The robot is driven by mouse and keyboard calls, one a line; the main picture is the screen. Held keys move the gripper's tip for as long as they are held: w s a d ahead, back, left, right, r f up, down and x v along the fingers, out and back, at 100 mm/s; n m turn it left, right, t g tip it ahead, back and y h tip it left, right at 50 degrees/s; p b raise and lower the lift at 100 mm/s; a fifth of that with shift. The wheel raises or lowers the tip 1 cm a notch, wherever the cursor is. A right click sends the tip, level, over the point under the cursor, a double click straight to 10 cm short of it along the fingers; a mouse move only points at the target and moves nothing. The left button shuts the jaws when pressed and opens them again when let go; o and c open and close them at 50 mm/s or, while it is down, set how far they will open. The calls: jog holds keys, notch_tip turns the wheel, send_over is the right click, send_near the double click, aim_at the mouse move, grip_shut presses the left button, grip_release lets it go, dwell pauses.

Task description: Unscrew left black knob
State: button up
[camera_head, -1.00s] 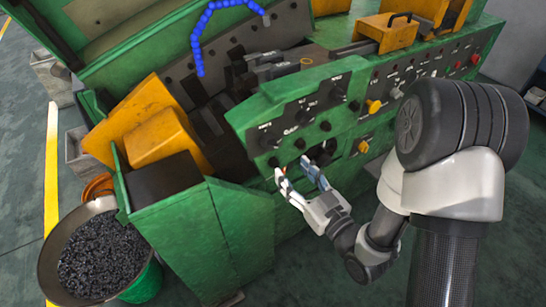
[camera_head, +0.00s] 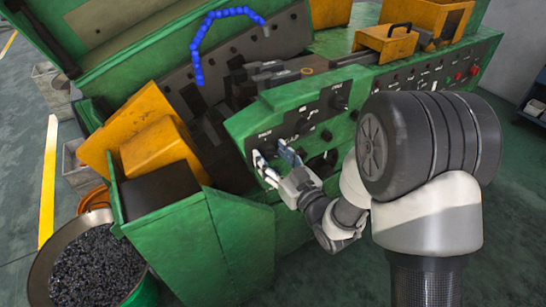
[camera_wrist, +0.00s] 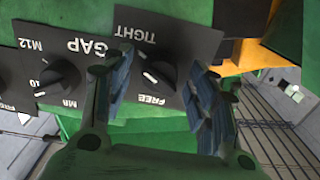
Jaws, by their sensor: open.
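In the wrist view a black knob (camera_wrist: 156,76) with a white mark sits on a black plate lettered TIGHT and FREE, which appears upside down. My gripper (camera_wrist: 160,72) is open, with one blue-padded finger on each side of this knob. I cannot tell whether the pads touch it. A second black knob (camera_wrist: 60,80), by the GAP lettering, lies to the left, outside the fingers. In the head view my gripper (camera_head: 272,156) is at the left end of the green control panel (camera_head: 240,125); its fingers largely hide the knob there.
More black knobs, such as one farther right (camera_head: 338,102), stick out of the panel. Yellow chutes (camera_head: 155,145) and a green box-shaped guard (camera_head: 235,240) stand left of and below my gripper. A bin of dark parts (camera_head: 98,265) stands at lower left.

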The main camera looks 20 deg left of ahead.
jog(key=shift+c, duration=0.4)
jog(key=c, duration=1)
